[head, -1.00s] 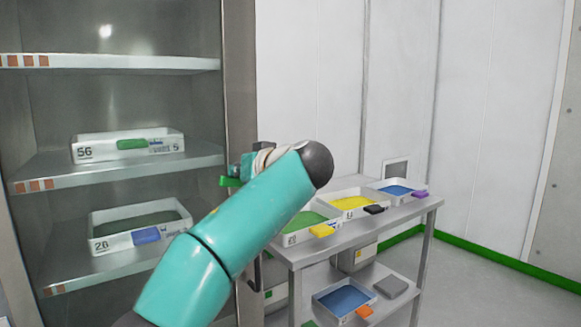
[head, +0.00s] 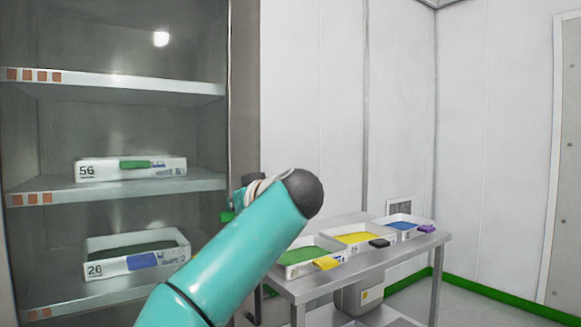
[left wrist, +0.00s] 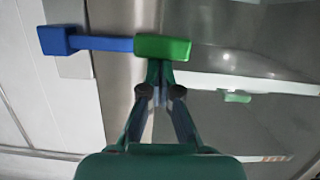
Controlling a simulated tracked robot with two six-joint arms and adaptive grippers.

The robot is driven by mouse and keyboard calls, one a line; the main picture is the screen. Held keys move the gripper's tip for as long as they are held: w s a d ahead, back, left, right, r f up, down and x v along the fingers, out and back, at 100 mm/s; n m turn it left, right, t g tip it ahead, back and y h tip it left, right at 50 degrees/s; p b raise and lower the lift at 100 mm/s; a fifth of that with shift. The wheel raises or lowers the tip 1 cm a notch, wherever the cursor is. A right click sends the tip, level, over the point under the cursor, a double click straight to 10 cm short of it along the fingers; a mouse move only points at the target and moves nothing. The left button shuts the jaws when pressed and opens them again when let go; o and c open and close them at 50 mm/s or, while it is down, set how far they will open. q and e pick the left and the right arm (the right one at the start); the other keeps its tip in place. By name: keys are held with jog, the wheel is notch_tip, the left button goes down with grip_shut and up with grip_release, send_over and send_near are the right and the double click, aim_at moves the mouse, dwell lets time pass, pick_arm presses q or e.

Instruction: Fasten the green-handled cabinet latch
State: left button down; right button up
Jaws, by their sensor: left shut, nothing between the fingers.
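The latch's green handle (left wrist: 163,47) shows in the left wrist view, at the right end of a blue bar (left wrist: 105,43). The bar runs left to a blue block (left wrist: 58,41), across the steel cabinet frame. My left gripper (left wrist: 160,72) is shut and empty, its fingertips just below the green handle; I cannot tell if they touch it. In the head view a small green piece, likely the handle (head: 227,217), shows at the cabinet's right post beside my teal left arm. The arm hides most of the latch and gripper there. My right gripper is out of view.
The open steel cabinet holds labelled trays, one marked 56 (head: 105,170) and one marked 26 (head: 110,267). A steel table (head: 415,242) to the right carries green, yellow and blue trays. Clear floor (head: 500,300) lies at the far right.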

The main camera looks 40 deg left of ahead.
pick_arm(q)
jog(key=shift+w+d+f, duration=0.1)
jog(key=shift+f, duration=0.2)
notch_tip(320, 180, up, 5)
jog(key=p, duration=0.4)
jog(key=shift+p, duration=0.3)
jog(key=v, duration=0.9)
jog(key=shift+d, duration=0.4)
jog(key=shift+f, duration=0.1)
